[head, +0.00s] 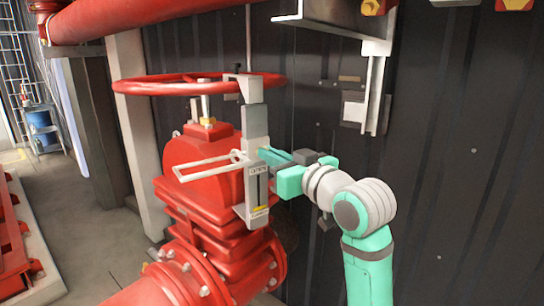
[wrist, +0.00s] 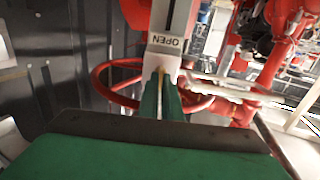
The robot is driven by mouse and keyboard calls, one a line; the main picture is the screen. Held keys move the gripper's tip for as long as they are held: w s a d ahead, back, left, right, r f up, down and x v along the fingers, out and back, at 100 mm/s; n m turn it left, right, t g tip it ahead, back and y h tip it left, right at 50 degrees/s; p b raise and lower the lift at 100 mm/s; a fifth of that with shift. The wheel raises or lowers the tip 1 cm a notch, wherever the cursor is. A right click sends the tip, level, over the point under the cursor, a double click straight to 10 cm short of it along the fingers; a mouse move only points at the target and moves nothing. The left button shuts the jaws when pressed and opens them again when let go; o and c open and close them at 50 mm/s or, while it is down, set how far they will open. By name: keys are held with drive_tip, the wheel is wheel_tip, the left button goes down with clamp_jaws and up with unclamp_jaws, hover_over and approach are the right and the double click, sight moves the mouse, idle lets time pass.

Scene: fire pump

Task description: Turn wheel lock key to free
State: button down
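A grey lock bracket (head: 257,140) stands upright against the red valve, beneath the red handwheel (head: 200,84). Its lower plate carries an OPEN label, which also shows in the wrist view (wrist: 165,41). My gripper (head: 268,155) reaches the bracket from the right. In the wrist view my green fingers (wrist: 162,88) are close together at the plate, with a thin tan piece, seemingly the wheel lock key (wrist: 160,76), between them. The fingers hide most of the key, and its turn angle cannot be read.
The red valve body (head: 205,165) and its flanged pipe fill the centre. A white rectangular frame (head: 205,163) juts left from the bracket. A dark corrugated wall (head: 460,150) is close behind, with a grey wall bracket (head: 373,90). Open floor (head: 90,235) lies left.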

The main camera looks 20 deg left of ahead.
drive_tip(key=shift+s+a+f, duration=0.1)
drive_tip(key=shift+s+a, duration=0.05)
drive_tip(key=shift+a, duration=0.1)
drive_tip(key=c, duration=2)
unclamp_jaws()
drive_tip(key=shift+d, duration=0.1)
drive_tip(key=v, duration=1)
drive_tip(key=shift+s+d, duration=0.25)
drive_tip(key=shift+d, duration=0.1)
